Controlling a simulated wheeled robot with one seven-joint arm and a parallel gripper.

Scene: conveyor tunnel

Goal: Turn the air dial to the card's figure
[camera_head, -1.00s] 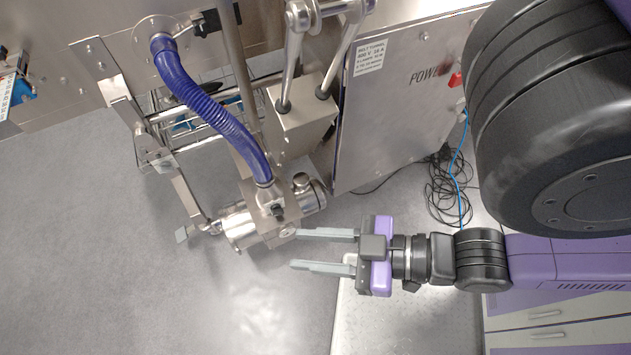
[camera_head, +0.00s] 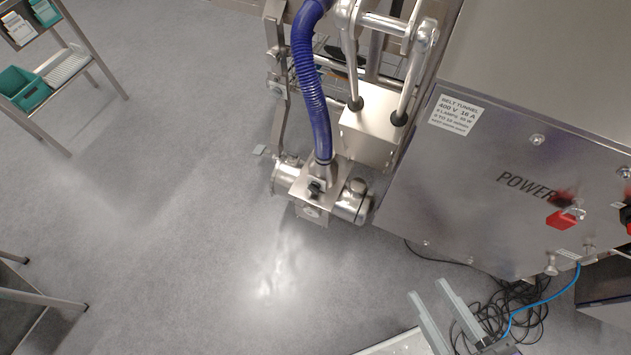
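My gripper (camera_head: 430,290) is at the lower right, in front of the steel cabinet. Its two grey fingers are apart with nothing between them, and the gripper body is mostly cut off by the bottom edge. I cannot pick out an air dial or a readable card figure. A ribbed blue hose (camera_head: 311,90) runs down to a steel motor unit (camera_head: 350,205) with a small black knob (camera_head: 315,187). Pale cards (camera_head: 18,28) sit on a rack at the top left, too small to read.
The steel cabinet (camera_head: 470,190) carries a belt tunnel rating plate (camera_head: 456,115) and a red power switch (camera_head: 562,220). Black cables (camera_head: 515,305) and a blue line (camera_head: 545,303) lie below it. A rack (camera_head: 75,30) holds teal bins (camera_head: 22,88).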

